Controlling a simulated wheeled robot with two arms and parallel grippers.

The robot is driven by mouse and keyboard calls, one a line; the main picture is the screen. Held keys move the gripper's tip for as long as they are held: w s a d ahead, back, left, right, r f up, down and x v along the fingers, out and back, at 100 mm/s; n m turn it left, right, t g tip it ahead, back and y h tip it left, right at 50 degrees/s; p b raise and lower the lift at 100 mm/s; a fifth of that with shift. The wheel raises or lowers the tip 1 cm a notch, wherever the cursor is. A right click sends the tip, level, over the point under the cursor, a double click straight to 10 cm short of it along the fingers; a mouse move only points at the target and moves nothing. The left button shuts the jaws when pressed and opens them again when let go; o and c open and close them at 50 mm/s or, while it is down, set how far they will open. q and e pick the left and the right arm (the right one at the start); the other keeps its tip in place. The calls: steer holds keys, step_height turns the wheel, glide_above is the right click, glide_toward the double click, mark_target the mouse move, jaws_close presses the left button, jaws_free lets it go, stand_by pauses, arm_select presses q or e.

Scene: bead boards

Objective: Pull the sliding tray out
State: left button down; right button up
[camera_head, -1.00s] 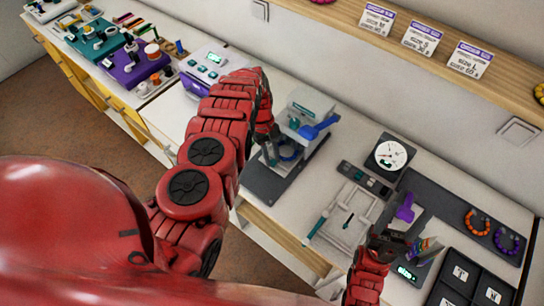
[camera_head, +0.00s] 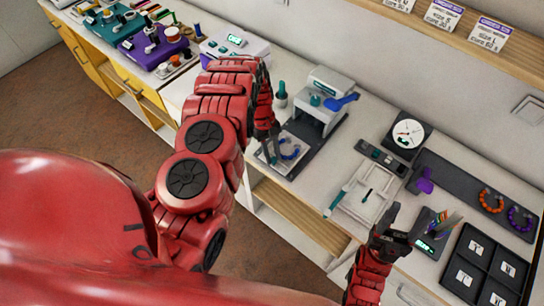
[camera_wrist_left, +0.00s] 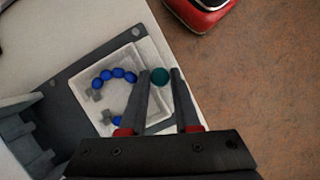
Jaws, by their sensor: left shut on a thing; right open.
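The sliding tray (camera_head: 268,153) is pale and shallow, with a blue bead bracelet (camera_head: 289,148) on it. It sticks out at the front of the grey press (camera_head: 325,100), on a dark base plate. My left gripper (camera_head: 268,158) is at the tray's front edge. In the left wrist view the tray (camera_wrist_left: 82,88) holds an open ring of blue beads with grey ends, and my left gripper (camera_wrist_left: 160,72) is shut on the teal knob (camera_wrist_left: 160,77) at its edge. My right gripper (camera_head: 388,222) is open and empty at the lower right.
The bench's front edge is close to the sliding tray.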

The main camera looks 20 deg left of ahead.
arm_select(q)
steer(key=shift+s+f, duration=0.15)
steer(key=shift+s, duration=0.05)
steer(key=c, duration=0.9)
jaws_free()
steer(key=shift+s+a, duration=0.1)
steer(key=shift+o, duration=1.2)
steer(key=shift+a, duration=0.1)
steer(key=b+v, duration=0.3)
steer(key=v, duration=1.4)
steer(key=shift+w+r, duration=0.2)
steer(key=shift+w, duration=0.1)
